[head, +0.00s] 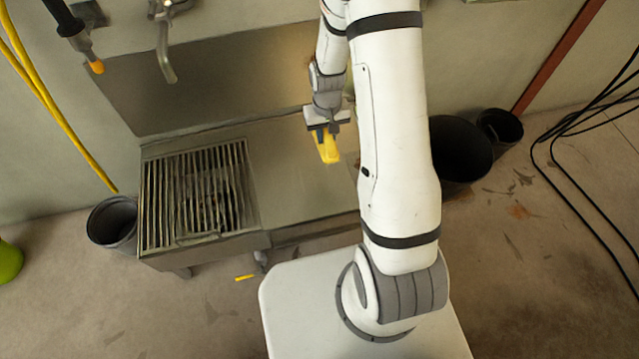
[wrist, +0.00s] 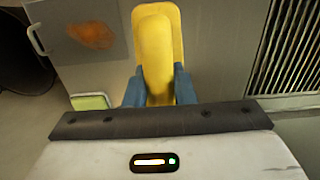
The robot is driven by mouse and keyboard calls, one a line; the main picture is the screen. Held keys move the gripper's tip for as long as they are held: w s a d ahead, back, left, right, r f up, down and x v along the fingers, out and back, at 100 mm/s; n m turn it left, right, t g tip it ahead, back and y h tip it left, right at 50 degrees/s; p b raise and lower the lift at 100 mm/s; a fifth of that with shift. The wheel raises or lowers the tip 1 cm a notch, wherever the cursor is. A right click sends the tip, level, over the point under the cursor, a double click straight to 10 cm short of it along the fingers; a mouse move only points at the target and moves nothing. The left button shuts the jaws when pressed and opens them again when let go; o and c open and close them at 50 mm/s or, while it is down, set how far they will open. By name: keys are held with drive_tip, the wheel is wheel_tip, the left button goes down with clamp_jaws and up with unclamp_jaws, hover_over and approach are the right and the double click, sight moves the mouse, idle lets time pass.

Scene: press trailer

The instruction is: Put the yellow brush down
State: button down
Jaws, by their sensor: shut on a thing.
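The yellow brush (head: 327,147) hangs from my gripper (head: 325,128) over the metal bench top in the head view. My gripper is shut on it. In the wrist view the yellow brush (wrist: 158,45) stands between the two blue-grey fingers of my gripper (wrist: 160,88), which press on its sides. I cannot tell exactly how high the brush is above the surface. Its lower end and any bristles are hard to make out.
The metal bench (head: 300,190) has a slatted grate (head: 195,195) on its left and bare flat top beside it. Dark bins (head: 455,150) stand to the right and a bucket (head: 113,222) to the left. Black cables (head: 565,170) run along the right. A faucet (head: 163,45) hangs above.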

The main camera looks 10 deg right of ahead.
drive_tip(key=shift+s+f+b, duration=0.1)
drive_tip(key=shift+f+b, duration=1.7)
drive_tip(key=shift+b, duration=1.65)
drive_tip(key=shift+f, duration=0.1)
wheel_tip(320, 180, down, 10)
drive_tip(key=b, duration=0.4)
drive_tip(key=shift+r, duration=0.25)
drive_tip(key=shift+f, duration=0.1)
drive_tip(key=shift+f+b, duration=0.15)
drive_tip(key=shift+b, duration=0.2)
drive_tip(key=c, duration=1.2)
unclamp_jaws()
